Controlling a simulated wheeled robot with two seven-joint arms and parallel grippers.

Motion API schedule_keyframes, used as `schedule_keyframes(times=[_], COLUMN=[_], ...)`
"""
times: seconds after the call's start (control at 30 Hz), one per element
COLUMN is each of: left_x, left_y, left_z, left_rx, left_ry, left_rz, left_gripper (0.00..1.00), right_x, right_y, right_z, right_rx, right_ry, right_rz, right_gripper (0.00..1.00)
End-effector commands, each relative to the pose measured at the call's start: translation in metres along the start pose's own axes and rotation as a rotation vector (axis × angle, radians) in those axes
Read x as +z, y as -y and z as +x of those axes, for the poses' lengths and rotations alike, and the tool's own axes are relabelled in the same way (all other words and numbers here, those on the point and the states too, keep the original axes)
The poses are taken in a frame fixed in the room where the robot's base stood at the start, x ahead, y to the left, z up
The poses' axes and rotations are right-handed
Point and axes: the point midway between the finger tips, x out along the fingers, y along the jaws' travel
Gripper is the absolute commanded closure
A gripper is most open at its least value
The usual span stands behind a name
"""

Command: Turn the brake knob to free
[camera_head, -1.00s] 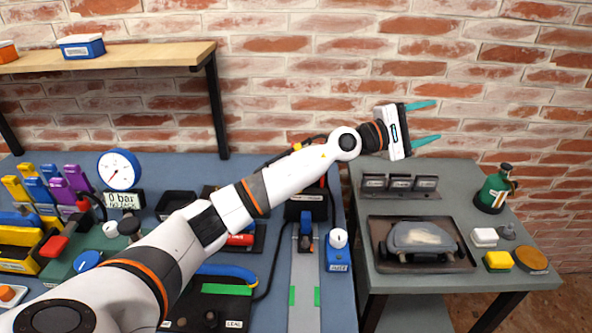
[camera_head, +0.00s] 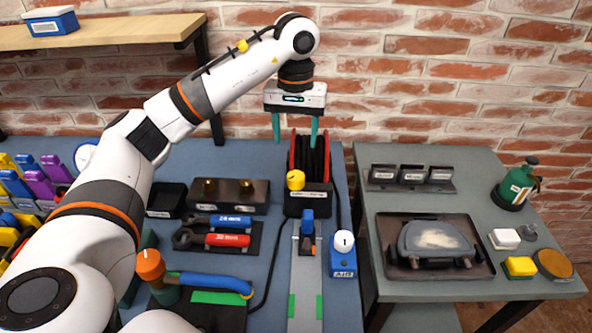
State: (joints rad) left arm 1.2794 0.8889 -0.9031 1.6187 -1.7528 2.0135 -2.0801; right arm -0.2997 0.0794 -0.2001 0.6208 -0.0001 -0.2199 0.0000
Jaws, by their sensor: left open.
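My left gripper (camera_head: 295,138) is open and empty. It points down over the back of the blue bench, with its two teal fingers apart. Below and behind the fingers stands a red and black reel (camera_head: 313,160) on a dark base. A yellow knob (camera_head: 296,180) sits at the front left of this reel, apart from the fingertips and below them. It may be the brake knob, but its label is too small to read. A white knob (camera_head: 344,240) sits on a blue box (camera_head: 343,262) to the right. My right gripper is not in view.
Wrenches with blue (camera_head: 231,221) and red (camera_head: 228,240) grips lie left of the reel. A grey rail (camera_head: 306,275) runs forward from it. A grey side table (camera_head: 440,160) carries a dark tray (camera_head: 388,262). A wooden shelf (camera_head: 120,32) hangs at upper left.

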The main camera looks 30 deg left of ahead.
Motion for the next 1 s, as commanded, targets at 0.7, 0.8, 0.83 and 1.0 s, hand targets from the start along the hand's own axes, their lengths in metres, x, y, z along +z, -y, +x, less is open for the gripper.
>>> schedule_keyframes(times=[0.7,0.8,0.83,1.0], left_x=[0.000,0.000,0.000,0.000], left_y=[0.001,0.001,0.001,0.001], left_z=[0.107,0.109,0.109,0.108], left_rx=[-0.003,-0.003,-0.004,-0.004], left_ry=[-0.002,-0.001,-0.001,-0.001], left_rz=[-0.001,-0.001,-0.001,-0.001], left_gripper=[0.41,0.41,0.41,0.46], right_x=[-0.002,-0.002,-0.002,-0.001], right_y=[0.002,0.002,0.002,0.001], right_z=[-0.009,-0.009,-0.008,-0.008], right_rx=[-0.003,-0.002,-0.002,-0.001], right_ry=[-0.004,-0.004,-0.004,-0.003], right_rz=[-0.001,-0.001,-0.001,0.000], right_gripper=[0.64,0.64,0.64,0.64])
